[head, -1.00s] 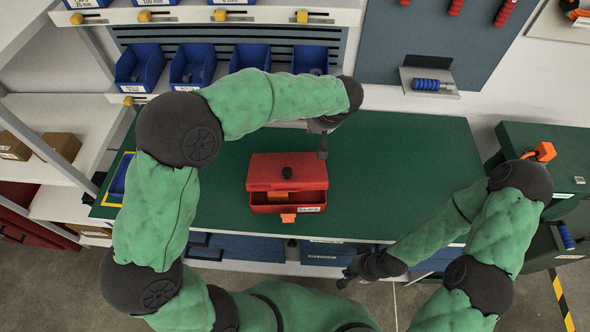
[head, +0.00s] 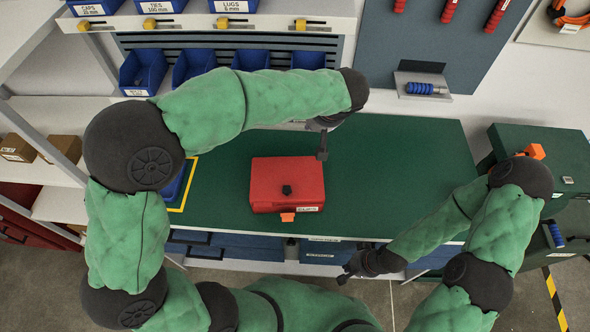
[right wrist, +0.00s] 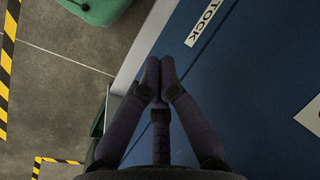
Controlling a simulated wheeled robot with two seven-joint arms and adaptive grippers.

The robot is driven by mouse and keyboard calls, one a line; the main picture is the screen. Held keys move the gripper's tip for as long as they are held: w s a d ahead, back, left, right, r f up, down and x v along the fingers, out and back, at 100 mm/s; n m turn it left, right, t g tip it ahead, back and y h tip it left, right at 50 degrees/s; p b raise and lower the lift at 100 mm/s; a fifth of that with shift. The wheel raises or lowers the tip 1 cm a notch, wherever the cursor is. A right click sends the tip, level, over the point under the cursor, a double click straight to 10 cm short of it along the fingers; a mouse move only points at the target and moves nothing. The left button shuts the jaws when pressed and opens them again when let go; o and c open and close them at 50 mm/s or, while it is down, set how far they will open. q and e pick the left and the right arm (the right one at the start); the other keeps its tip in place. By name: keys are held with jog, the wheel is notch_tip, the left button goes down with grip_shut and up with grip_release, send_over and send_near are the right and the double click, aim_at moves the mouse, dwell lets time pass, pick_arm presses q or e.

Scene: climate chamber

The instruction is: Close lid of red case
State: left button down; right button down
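The red case (head: 287,178) stands on the green worktop with its lid lying flat over the box. The lid has a dark round knob (head: 287,190). An orange latch (head: 287,217) and a white label show on the case's front. My left gripper (head: 322,152) is just beyond the case's back right corner, fingers pointing down; whether they touch the case or are parted cannot be told. My right gripper (head: 348,275) is low in front of the worktop, away from the case. In the right wrist view its fingertips (right wrist: 159,72) meet with nothing between them.
The green worktop (head: 400,165) is clear to the right of the case. Blue bins (head: 193,65) stand along the back. A yellow-edged blue tray (head: 175,185) lies at the left, partly hidden by my left arm. A green cabinet (head: 560,150) stands at the right.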

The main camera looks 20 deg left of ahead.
pick_arm(q)
jog(key=shift+d+r+p, duration=0.1)
jog(key=shift+r+p, duration=0.5)
jog(key=shift+r, duration=0.7)
jog(key=shift+s+r, duration=0.1)
jog(key=shift+r, duration=0.05)
dwell(0.5)
